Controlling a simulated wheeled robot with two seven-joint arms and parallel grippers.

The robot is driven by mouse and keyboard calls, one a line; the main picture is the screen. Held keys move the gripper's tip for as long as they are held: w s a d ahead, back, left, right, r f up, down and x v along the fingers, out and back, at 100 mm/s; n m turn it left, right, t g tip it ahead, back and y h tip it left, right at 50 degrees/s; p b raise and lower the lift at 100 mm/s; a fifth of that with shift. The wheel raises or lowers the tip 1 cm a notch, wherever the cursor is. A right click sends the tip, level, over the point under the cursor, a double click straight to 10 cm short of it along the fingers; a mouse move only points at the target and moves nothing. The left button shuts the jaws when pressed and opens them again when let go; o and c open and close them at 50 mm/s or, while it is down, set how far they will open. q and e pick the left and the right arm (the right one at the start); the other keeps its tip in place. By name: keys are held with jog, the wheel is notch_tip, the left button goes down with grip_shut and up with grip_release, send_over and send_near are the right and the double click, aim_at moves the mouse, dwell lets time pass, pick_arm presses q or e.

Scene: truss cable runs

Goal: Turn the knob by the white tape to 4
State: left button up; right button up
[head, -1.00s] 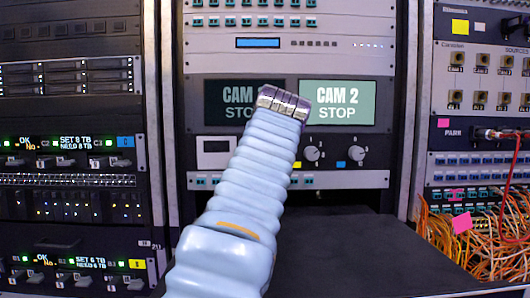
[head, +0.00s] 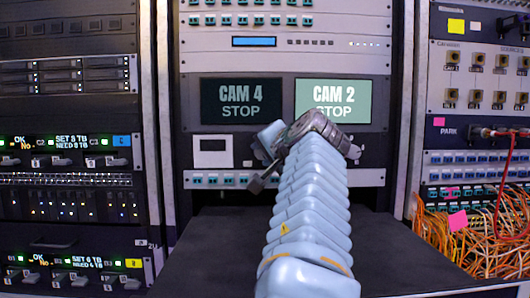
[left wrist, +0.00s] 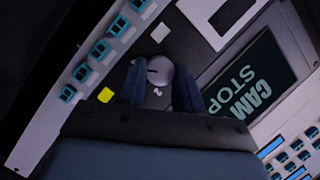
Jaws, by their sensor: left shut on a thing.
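A round grey knob (left wrist: 160,72) with a dark pointer line shows in the left wrist view. My left gripper (left wrist: 158,85) has its dark blue fingers on either side of this knob and is shut on it. A small white tape piece (left wrist: 160,32) is above the knob in that view, and a yellow tape piece (left wrist: 105,95) is at its lower left. The scale numbers are too small or hidden to read. In the head view my left gripper (head: 262,160) is at the panel below the screens, and my arm hides the knobs.
The CAM 4 STOP screen (head: 241,102) is dark and the CAM 2 STOP screen (head: 334,101) is lit green. A strip of teal buttons (head: 220,180) runs below the knobs. A dark shelf (head: 210,240) juts out beneath. Orange cables (head: 490,250) hang at the right.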

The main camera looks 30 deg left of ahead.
pick_arm(q)
jog(key=shift+f+m, duration=0.1)
jog(key=shift+m, duration=0.2)
dwell(0.4)
jog(key=o, duration=1)
jog(key=shift+o, duration=0.2)
jog(key=v, duration=1.4)
jog(key=shift+w+f, duration=0.1)
jog(key=shift+f, duration=0.05)
